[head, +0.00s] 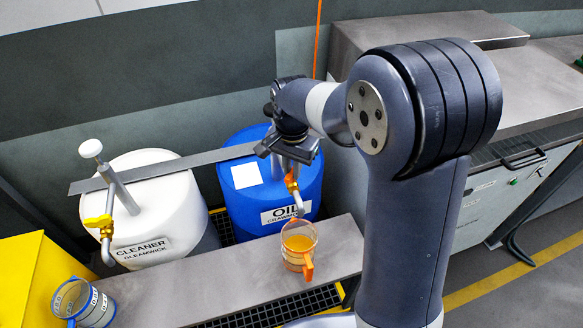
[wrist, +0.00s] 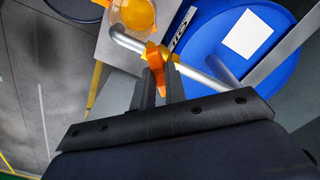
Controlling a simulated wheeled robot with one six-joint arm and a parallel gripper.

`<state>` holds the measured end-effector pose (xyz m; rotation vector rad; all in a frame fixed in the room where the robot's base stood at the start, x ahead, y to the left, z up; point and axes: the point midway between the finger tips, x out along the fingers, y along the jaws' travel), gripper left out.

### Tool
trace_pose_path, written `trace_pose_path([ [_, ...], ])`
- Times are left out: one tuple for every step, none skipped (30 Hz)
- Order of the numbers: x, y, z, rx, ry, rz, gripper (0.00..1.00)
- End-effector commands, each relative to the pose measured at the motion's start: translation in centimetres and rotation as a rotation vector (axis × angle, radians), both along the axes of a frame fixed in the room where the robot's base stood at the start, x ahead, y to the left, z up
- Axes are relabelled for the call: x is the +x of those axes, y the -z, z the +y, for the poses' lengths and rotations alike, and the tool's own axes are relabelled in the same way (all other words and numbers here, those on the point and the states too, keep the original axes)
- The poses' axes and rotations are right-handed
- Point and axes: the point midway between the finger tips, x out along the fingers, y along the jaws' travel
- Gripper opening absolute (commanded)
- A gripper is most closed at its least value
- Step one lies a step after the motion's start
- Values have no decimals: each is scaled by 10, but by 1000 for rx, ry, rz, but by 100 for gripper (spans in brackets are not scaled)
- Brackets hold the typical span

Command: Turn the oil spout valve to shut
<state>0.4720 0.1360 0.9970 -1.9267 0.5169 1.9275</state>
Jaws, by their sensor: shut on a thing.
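The blue oil drum (head: 309,186) stands at the back middle and also shows in the wrist view (wrist: 227,45). Its grey metal spout (head: 299,207) curves down over a clear jug (head: 299,245) holding orange liquid. The spout valve's orange handle (head: 292,184) sits on a yellow body. In the wrist view the handle (wrist: 156,66) lies between the fingertips of my gripper (wrist: 158,86), which is shut on it. In the head view my gripper (head: 286,160) reaches down over the drum's front; its fingertips are partly hidden. I cannot see clearly whether oil is flowing.
A white cleaner drum (head: 152,225) with its own yellow valve (head: 100,221) stands to the left. A grey bench ledge (head: 215,282) runs in front of the drums. A blue-rimmed jug (head: 88,304) sits at its left end. A metal strip (head: 165,169) crosses the drums behind.

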Motion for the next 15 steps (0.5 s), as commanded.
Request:
trace_pose_path([
  [0,0,0,1,0,0,0],
  [0,0,0,1,-1,0,0],
  [0,0,0,1,-1,0,0],
  [0,0,0,1,-1,0,0],
  [0,0,0,1,-1,0,0],
  [0,0,0,1,6,-1,0],
  [0,-1,0,1,18,-1,0],
  [0,-1,0,1,35,-1,0],
  [0,-1,0,1,69,-1,0],
  [0,-1,0,1,100,-1,0],
  [0,-1,0,1,134,-1,0],
  [0,-1,0,1,182,-1,0],
  [0,-1,0,1,217,-1,0],
  [0,-1,0,1,250,-1,0],
  [0,-1,0,1,290,-1,0],
])
